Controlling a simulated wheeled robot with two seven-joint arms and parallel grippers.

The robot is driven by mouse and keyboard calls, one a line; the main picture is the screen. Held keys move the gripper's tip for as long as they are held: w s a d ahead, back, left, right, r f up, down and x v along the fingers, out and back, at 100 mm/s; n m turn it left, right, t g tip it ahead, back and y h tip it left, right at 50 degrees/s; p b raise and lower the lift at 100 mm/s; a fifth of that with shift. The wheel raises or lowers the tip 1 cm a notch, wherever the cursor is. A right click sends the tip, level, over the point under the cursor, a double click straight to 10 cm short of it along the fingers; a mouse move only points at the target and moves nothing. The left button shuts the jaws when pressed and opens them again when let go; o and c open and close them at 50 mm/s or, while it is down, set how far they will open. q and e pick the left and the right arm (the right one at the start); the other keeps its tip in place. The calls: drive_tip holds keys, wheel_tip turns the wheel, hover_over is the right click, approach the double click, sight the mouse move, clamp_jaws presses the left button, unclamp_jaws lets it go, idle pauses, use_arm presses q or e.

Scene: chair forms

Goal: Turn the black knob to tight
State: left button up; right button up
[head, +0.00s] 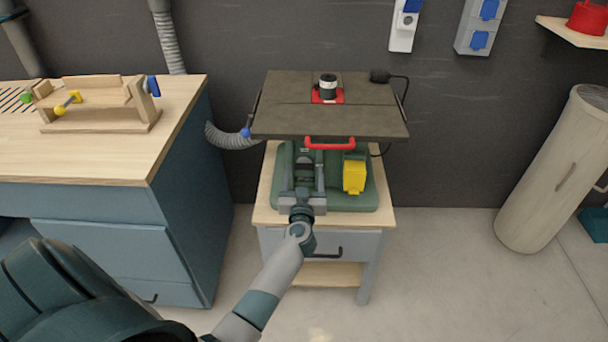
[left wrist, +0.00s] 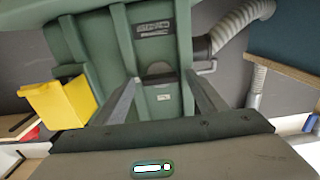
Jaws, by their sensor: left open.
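The machine with a green body (head: 335,190) stands on a small wooden-topped cabinet, under a dark flat table top (head: 285,105). My left gripper (head: 304,168) is open at the front of the green body, below the table top and left of a yellow box (head: 354,176). In the left wrist view the two fingers (left wrist: 162,80) stand apart, pointing at the green body (left wrist: 105,50). A dark grey rounded piece (left wrist: 158,70) shows between the fingertips; I cannot tell whether it is the black knob. No clear black knob shows. My right gripper is not in view.
A red handle (head: 330,144) sticks out at the table top's front edge, just above my gripper. A workbench (head: 120,165) with a wooden jig stands at the left. A grey hose (head: 232,139) runs behind. A pale cylinder (head: 555,170) stands right; floor between is clear.

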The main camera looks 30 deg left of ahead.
use_arm(q)
drive_tip(key=c, duration=1.1)
drive_tip(key=shift+o, duration=0.2)
